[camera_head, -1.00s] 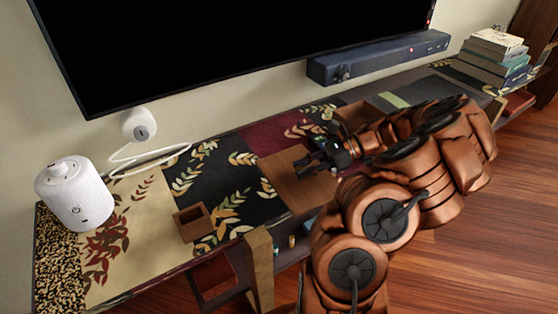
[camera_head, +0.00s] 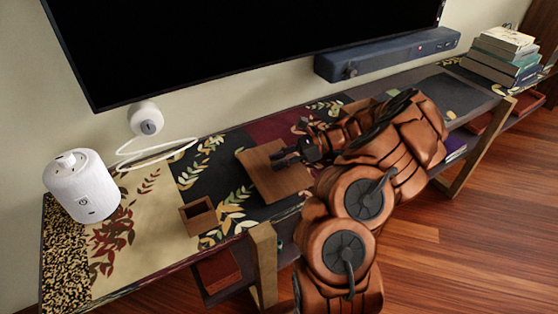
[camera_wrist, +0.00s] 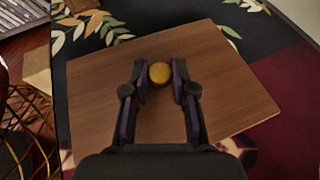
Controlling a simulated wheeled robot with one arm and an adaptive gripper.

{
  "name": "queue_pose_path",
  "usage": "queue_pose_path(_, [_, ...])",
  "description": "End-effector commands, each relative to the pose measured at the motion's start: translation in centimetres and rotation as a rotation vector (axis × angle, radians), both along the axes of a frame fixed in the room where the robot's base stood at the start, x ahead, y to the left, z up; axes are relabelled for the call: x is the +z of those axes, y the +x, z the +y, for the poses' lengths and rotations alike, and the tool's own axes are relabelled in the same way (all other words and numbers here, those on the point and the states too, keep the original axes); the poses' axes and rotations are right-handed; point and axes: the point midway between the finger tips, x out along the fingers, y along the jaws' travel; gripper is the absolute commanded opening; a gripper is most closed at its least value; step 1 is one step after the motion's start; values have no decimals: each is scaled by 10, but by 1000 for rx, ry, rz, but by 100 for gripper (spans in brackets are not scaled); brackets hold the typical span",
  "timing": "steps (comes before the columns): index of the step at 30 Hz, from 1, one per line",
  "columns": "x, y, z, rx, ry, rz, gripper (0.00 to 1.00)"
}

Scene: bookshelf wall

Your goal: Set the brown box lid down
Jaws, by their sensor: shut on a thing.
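The brown box lid (camera_head: 262,178) is a flat square wooden panel over the patterned bench, left of my arm. In the wrist view the lid (camera_wrist: 105,100) fills the middle, with a round gold knob (camera_wrist: 160,74) on top. My gripper (camera_head: 282,158) is shut on that knob; in the wrist view its two fingers (camera_wrist: 159,80) stand on either side of it. The lid looks roughly level and close to the bench top. I cannot tell whether it touches the surface. Part of its right side is hidden by my gripper in the head view.
A small open brown box (camera_head: 198,216) stands left of the lid. A white cylindrical speaker (camera_head: 82,186) is at the far left. Stacked books (camera_head: 500,55) stand at the right end.

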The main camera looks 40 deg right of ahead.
Motion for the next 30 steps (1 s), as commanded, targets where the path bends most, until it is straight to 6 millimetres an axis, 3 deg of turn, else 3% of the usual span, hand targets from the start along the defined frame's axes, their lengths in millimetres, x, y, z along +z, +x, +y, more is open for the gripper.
queue_pose_path(8, [-1, 0, 0, 1, 0, -2, 0])
queue_pose_path(9, [-2, 0, 0, 1, 0, 0, 27])
queue_pose_path(16, [-1, 0, 0, 1, 0, 0, 51])
queue_pose_path(26, [-1, 0, 0, 2, -1, -1, 52])
queue_pose_path(30, [3, -5, -9, 1, 1, -1, 52])
